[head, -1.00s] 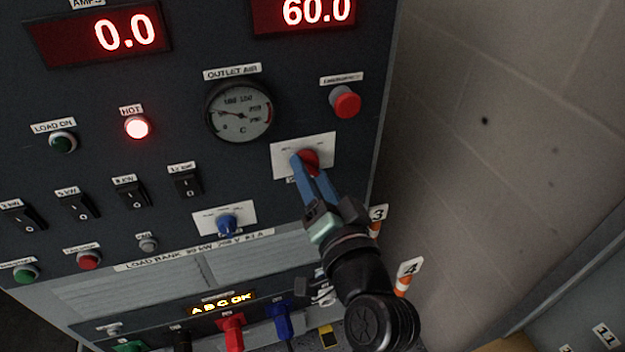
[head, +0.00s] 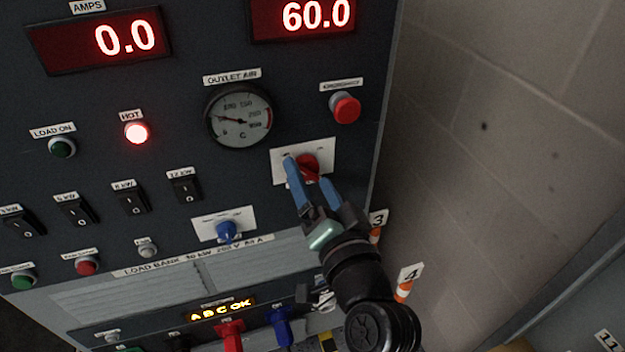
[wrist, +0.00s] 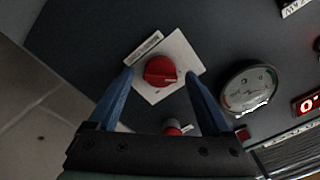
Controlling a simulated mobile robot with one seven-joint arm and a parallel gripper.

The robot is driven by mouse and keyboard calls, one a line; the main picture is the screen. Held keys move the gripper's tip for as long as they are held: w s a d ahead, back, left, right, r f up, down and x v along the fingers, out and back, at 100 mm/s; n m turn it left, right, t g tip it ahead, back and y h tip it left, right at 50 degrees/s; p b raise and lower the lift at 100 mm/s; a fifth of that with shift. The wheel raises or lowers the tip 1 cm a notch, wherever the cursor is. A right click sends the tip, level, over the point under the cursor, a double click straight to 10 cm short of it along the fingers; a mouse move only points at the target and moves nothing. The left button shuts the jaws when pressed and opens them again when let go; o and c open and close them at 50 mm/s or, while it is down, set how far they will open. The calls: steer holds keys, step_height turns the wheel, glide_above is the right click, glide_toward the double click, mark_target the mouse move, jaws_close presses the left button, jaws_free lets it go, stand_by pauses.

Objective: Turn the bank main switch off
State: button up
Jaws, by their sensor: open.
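The red rotary knob (head: 307,163), which I take for the bank main switch, sits on a white square plate (head: 318,152) at the right of the dark panel. Its label is too small to read. In the wrist view the knob (wrist: 160,71) shows between and beyond my fingertips, with its grip bar roughly level in the picture. My gripper (head: 308,170) is open in front of the plate, its blue fingers spread on either side of the knob. In the wrist view a gap shows between each finger and the knob, and nothing is held.
A red emergency push button (head: 345,108) is above the plate. A blue rotary knob (head: 227,230) is to its lower left, with several black rocker switches (head: 184,187) beyond. A round gauge (head: 239,115) is at upper left. The HOT lamp (head: 136,132) glows.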

steer(key=v, duration=1.3)
steer(key=shift+b, duration=0.3)
steer(key=w+a+r+n+t+h, duration=0.1)
steer(key=w+r+n+t, duration=0.15)
steer(key=r, duration=0.85)
steer(key=w+a+r+n+t+h, duration=0.1)
steer(key=w+r+n+t, duration=0.15)
steer(key=r, duration=0.85)
steer(key=s+a+r+t+h, duration=0.1)
steer(key=s+r+t+h, duration=0.2)
steer(key=r, duration=0.5)
steer(key=s+a+r+t+h, duration=0.15)
steer(key=s+r, duration=0.25)
steer(key=r, duration=0.4)
step_height(320, 180, up, 23)
steer(key=p, duration=2.3)
steer(key=shift+d+t+y+p, duration=0.2)
steer(key=shift+t+y+p, duration=0.15)
steer(key=shift+y+p, duration=0.1)
